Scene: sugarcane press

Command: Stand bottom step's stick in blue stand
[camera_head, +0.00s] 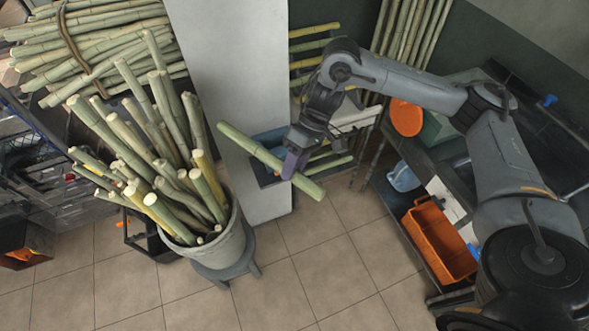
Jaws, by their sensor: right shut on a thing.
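My right gripper (291,165) is shut on a green sugarcane stick (246,145), near the stick's lower right end. The stick is in the air, tilted down to the right. Behind it is a blue stand (267,137), partly hidden by the stick and my gripper. A stepped rack (357,122) stands behind my right arm, with several sticks on its steps, such as a yellow one (314,30) at the top. A green stick (329,165) shows low down beside the rack. My left gripper is not in view.
A grey bucket (222,246) full of upright canes stands at left. A pale pillar (225,60) rises behind the held stick. An orange crate (436,243) sits on a shelf at right. A cane pile (90,45) lies at upper left. Tiled floor (310,260) in front is clear.

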